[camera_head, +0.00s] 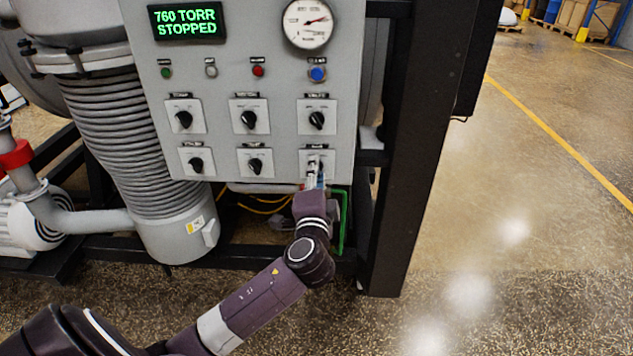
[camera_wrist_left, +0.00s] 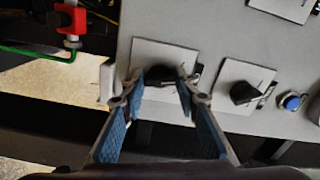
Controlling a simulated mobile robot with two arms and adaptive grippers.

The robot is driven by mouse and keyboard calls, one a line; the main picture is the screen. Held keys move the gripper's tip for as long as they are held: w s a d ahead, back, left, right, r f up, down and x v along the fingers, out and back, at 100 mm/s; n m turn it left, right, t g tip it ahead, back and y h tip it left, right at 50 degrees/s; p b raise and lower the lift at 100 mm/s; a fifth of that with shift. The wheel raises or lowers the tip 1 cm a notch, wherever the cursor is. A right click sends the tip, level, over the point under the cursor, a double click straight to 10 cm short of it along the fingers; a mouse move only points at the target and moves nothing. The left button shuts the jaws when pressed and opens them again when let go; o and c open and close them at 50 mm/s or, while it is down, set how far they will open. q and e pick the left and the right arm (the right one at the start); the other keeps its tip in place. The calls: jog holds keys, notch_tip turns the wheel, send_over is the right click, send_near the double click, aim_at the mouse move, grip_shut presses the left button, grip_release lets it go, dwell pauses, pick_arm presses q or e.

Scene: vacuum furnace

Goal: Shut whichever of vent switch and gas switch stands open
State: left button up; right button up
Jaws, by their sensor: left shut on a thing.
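My left gripper (camera_head: 315,172) reaches up to the bottom right switch (camera_head: 326,157) of the grey panel. In the left wrist view its two blue-padded fingers (camera_wrist_left: 163,84) are shut on that switch's black knob (camera_wrist_left: 158,76), one on each side. The fingers partly hide the knob. The panel has two rows of black rotary switches on pale plates; the top right one (camera_head: 316,120) also shows in the left wrist view (camera_wrist_left: 243,93). The small labels are too blurred for me to tell which are the vent and gas switches. My right gripper is not in view.
A green display (camera_head: 188,22) reads 760 TORR STOPPED, beside a round gauge (camera_head: 307,22). Several small buttons, one blue (camera_head: 317,73), sit above the switches. A black frame post (camera_head: 415,150) stands right of the panel; open floor (camera_head: 520,200) lies beyond.

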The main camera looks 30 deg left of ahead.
pick_arm(q)
jog(key=shift+f+n+b, duration=0.15)
jog(key=shift+n+b, duration=0.75)
jog(key=shift+n, duration=0.6)
jog(key=o, duration=1.1)
jog(key=shift+o, duration=0.2)
jog(key=v, duration=1.2)
